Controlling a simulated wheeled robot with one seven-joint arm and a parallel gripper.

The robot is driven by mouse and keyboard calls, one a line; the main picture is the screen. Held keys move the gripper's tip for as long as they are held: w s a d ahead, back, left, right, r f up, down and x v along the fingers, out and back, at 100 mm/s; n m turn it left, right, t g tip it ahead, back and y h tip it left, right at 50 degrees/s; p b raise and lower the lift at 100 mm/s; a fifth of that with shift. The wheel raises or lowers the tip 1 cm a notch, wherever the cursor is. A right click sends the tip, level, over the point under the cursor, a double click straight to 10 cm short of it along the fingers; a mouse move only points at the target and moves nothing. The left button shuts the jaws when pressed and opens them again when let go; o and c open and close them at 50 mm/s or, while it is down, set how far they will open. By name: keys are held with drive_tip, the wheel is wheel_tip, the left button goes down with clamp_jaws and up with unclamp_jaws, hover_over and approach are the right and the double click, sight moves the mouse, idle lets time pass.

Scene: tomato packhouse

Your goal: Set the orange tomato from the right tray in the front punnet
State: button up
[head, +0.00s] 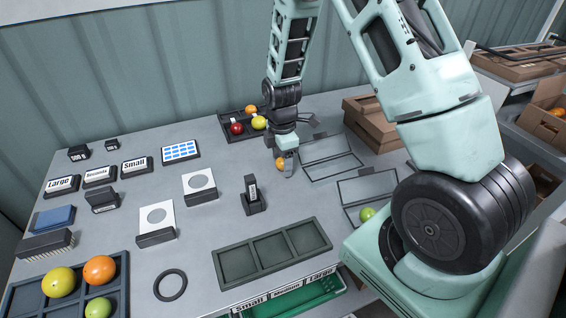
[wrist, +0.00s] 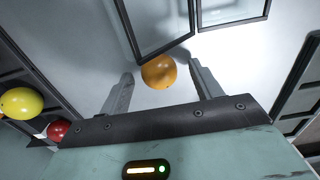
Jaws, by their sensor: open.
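An orange tomato (head: 281,163) is at my gripper (head: 287,169), outside the trays and beside the back clear punnet (head: 330,158). In the wrist view, this tomato (wrist: 159,71) lies between the two open fingers (wrist: 161,73), near a punnet corner, with gaps on both sides; it appears to rest on the table. The dark right tray (head: 228,122) at the back holds a red, a yellow and another orange tomato. The front punnet (head: 341,190) has a green tomato (head: 367,213) at its near end; my arm partly hides this punnet.
A front-left tray (head: 122,285) holds yellow, orange and green tomatoes. An empty three-part tray (head: 320,239) lies at the front edge. A small dark stand (head: 253,206) is left of the front punnet. Brown cartons (head: 362,107) stand behind the punnets.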

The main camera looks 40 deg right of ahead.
drive_tip(key=shift+f, duration=0.15)
drive_tip(key=c, duration=0.9)
